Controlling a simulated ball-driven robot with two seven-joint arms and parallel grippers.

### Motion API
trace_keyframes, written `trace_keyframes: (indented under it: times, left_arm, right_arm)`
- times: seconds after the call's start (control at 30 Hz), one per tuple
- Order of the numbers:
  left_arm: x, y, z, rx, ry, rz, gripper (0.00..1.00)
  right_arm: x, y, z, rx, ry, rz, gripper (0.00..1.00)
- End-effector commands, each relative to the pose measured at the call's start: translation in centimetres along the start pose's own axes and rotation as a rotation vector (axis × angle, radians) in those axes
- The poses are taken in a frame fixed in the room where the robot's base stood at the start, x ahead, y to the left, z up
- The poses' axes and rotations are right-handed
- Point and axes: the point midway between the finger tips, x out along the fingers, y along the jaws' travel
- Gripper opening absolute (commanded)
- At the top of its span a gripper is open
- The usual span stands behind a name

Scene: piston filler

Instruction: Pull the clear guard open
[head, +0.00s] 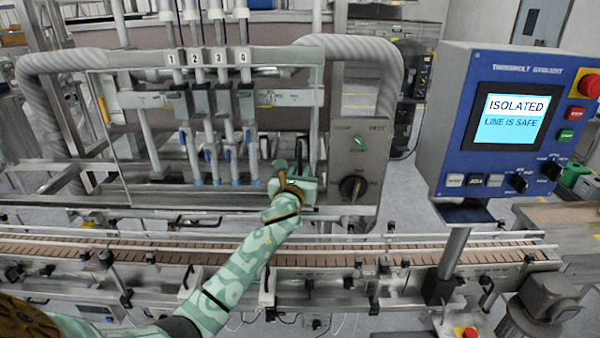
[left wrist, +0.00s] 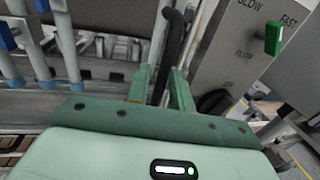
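The clear guard (head: 105,130) is a see-through panel in a thin pale frame, standing upright across the front of the filling nozzles. Its black bar handle (head: 299,152) is near its right edge and also shows in the left wrist view (left wrist: 170,45). My left gripper (head: 292,170) is at the handle, reaching up from below. In the left wrist view its two green fingers (left wrist: 162,82) stand apart on either side of the handle, with a small gap showing at the left. The handle's lower end is hidden behind the gripper body. My right gripper is not in view.
A conveyor (head: 400,257) with rails runs below the guard. A grey panel with a green switch and black knob (head: 353,188) stands just right of the guard. A blue control box (head: 470,130) at right reads "ISOLATED, LINE IS SAFE". A ribbed hose (head: 390,70) curves above.

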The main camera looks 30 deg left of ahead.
Motion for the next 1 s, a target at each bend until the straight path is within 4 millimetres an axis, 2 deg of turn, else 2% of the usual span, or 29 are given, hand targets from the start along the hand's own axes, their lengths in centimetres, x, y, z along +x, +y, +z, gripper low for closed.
trace_keyframes:
  times: [0.03,0.07,0.3,0.47,0.67,0.8,1.0]
  left_arm:
    - [0.0,0.0,0.0,0.0,0.0,0.0,0.08]
    - [0.0,0.0,0.0,0.0,0.0,0.0,0.0]
    - [-0.1,0.2,0.0,0.0,0.001,0.0,0.0]
    - [-0.3,1.6,0.1,0.005,0.001,0.002,0.0]
    - [-1.2,6.1,0.3,0.01,0.003,0.004,0.0]
    - [-2.2,10.7,0.3,0.012,0.003,0.004,0.0]
    - [-3.5,17.2,0.1,0.01,0.002,0.003,0.0]
  right_arm:
    - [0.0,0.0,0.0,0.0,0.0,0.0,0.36]
    - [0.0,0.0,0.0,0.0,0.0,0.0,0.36]
    - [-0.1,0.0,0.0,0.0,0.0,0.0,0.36]
    - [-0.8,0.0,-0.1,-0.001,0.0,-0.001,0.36]
    - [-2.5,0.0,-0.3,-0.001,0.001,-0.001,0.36]
    - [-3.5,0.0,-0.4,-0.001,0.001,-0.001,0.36]
    - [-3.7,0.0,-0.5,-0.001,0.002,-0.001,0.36]
